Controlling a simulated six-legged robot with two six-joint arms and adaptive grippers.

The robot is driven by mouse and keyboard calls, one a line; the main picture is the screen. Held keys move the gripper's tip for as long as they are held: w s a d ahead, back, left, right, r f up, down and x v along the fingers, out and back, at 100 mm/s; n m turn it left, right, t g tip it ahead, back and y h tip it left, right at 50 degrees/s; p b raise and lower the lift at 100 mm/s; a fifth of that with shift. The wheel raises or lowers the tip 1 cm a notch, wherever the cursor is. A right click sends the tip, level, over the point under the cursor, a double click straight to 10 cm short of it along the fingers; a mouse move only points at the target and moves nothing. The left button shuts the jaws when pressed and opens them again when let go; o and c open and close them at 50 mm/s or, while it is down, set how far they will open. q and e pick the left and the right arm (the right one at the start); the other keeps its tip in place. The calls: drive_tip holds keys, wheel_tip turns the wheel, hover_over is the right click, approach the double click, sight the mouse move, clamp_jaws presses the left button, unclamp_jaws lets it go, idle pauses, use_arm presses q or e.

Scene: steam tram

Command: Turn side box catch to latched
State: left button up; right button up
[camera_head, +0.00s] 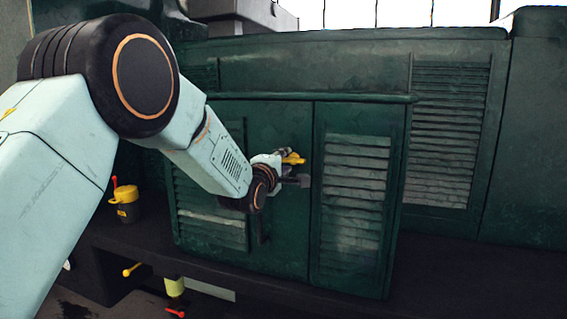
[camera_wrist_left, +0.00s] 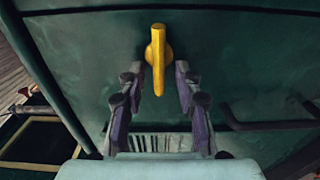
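The side box (camera_head: 275,240) is a dark green metal cabinet with two louvred doors. Its yellow catch (camera_head: 293,158) sits on the upper part near the seam between the doors; its lever looks roughly level in the head view. In the left wrist view the catch (camera_wrist_left: 157,58) shows a round hub with a lever pointing down the picture. My left gripper (camera_head: 297,169) is at the catch. In the left wrist view its two fingers (camera_wrist_left: 159,72) are apart, one on each side of the lever, with gaps visible. Contact cannot be seen. My right gripper is out of view.
A dark bar handle (camera_head: 262,225) is below the catch; it also shows in the left wrist view (camera_wrist_left: 268,125). A yellow-topped container (camera_head: 125,204) stands left on the ledge. Yellow and red levers (camera_head: 132,269) are below. A louvred panel (camera_head: 447,135) is right.

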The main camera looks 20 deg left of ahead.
use_arm(q)
drive_tip(key=s, duration=1.2)
drive_tip(key=shift+a, duration=0.2)
idle(0.4)
drive_tip(key=s+f+m+g+b, duration=0.25)
drive_tip(key=s+f+m, duration=0.2)
drive_tip(key=f, duration=0.65)
drive_tip(key=s+f+m+g+b, duration=0.1)
drive_tip(key=s+f+m+g, duration=0.3)
drive_tip(key=f, duration=0.6)
drive_tip(key=s+f+m+g+b, duration=0.15)
drive_tip(key=s+f+m, duration=0.35)
drive_tip(key=f, duration=0.6)
drive_tip(key=s+f+m+g+b, duration=0.2)
drive_tip(key=s+f+g+b, duration=0.2)
drive_tip(key=s+f, duration=1)
drive_tip(key=s+d+f+m+g+b, duration=0.1)
drive_tip(key=s+f+g+b, duration=0.3)
drive_tip(key=s+f, duration=1)
drive_tip(key=s+m+g, duration=0.1)
drive_tip(key=s+g, duration=0.1)
drive_tip(key=s, duration=0.2)
drive_tip(key=shift+y+b, duration=0.3)
